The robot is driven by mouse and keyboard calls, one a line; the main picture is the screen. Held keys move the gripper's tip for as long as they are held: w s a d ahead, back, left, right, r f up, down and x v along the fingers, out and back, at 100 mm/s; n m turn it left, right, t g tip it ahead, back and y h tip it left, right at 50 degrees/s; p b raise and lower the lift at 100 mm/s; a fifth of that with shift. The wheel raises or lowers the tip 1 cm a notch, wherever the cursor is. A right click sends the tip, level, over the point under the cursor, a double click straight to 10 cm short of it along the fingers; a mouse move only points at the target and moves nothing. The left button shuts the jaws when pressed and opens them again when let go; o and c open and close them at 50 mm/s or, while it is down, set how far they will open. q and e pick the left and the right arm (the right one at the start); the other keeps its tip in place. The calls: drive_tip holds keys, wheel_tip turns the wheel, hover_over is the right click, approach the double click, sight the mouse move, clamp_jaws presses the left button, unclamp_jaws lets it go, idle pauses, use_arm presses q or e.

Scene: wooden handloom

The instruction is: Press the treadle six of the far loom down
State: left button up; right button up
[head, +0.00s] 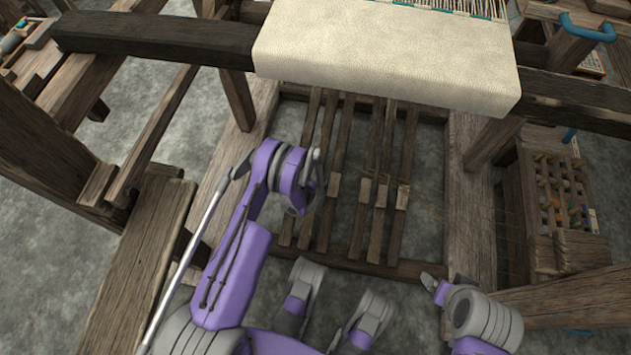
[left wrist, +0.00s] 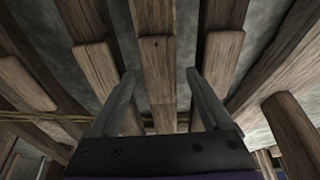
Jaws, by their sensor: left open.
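Several long wooden treadles lie side by side in a floor frame under the loom in the head view. The rightmost treadle (head: 406,160) runs along the right of the row, apart from my left arm. My left wrist is over the left part of the row and hides some of it; its fingertips are not clear there. In the left wrist view my left gripper (left wrist: 160,75) is open and empty, its two fingers apart. One treadle (left wrist: 155,50) shows between them; contact cannot be told.
A cream cloth roll (head: 385,55) and a dark beam (head: 155,38) cross above the treadles' far ends. A wooden bench (head: 140,265) stands at left. A wooden rack with coloured pieces (head: 560,195) stands at right. Grey floor shows between the timbers.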

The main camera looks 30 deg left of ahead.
use_arm(q)
drive_tip(key=shift+w+f, duration=0.1)
drive_tip(key=shift+f, duration=0.1)
clamp_jaws()
idle(0.4)
